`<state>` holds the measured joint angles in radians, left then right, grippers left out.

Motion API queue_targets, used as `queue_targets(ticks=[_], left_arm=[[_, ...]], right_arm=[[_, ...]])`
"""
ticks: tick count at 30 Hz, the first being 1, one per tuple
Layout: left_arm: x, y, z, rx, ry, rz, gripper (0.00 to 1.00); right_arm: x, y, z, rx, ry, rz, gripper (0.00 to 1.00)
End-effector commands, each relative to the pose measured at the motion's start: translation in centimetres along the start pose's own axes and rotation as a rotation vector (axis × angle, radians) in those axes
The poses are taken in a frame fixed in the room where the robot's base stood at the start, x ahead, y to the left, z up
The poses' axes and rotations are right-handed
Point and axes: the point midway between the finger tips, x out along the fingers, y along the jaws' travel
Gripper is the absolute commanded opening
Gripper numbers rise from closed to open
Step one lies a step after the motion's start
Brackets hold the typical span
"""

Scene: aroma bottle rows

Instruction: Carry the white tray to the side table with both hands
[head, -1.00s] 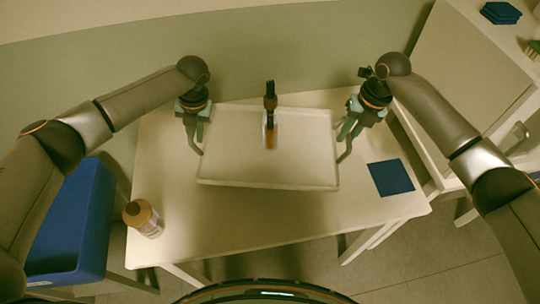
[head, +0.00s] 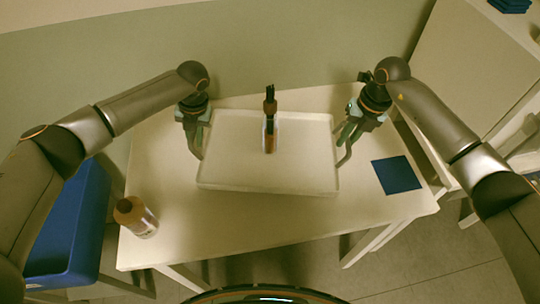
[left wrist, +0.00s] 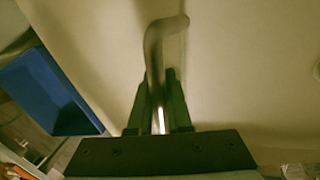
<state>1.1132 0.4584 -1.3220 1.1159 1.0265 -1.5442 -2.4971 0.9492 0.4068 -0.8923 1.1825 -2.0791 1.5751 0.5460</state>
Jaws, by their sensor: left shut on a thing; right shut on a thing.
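The white tray (head: 225,180) is over the white table (head: 255,228), roughly level; I cannot tell whether it touches the tabletop. A small bottle with brown liquid (head: 271,140) and dark sticks stands upright on the tray. My left gripper (head: 197,150) is shut on the tray's left handle, and my right gripper (head: 345,152) is shut on its right handle. In the left wrist view the fingers of my left gripper (left wrist: 160,105) close on the curved handle (left wrist: 155,45). I cannot tell which piece of furniture is the side table.
A blue bin (head: 72,225) is left of the table. White furniture (head: 465,70) stands at the right. A green wall (head: 290,55) is behind.

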Motion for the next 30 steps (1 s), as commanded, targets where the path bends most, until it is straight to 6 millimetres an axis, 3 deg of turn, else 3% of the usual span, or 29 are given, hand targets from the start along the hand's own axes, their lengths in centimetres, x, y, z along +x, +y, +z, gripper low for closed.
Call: queue_targets(ticks=[4,5,13,23,30], left_arm=[[1.1,0.2,0.1,-0.006,0.001,0.007,0.00],[1.1,0.2,0.0,-0.006,0.002,0.007,0.18],[0.9,0.0,0.0,-0.003,0.001,0.004,0.47],[0.2,-0.2,0.1,0.001,-0.002,-0.002,0.47],[-4.2,-0.1,0.1,-0.001,-0.005,0.000,0.47]], right_arm=[[1.0,-0.6,0.1,0.005,-0.001,-0.007,0.00],[1.0,-0.6,0.0,0.005,0.000,-0.008,0.18],[0.8,-0.4,0.0,0.003,0.001,-0.004,0.47],[0.8,-0.2,0.0,0.001,0.000,-0.001,0.47],[0.8,-0.2,0.0,0.000,0.000,-0.001,0.47]])
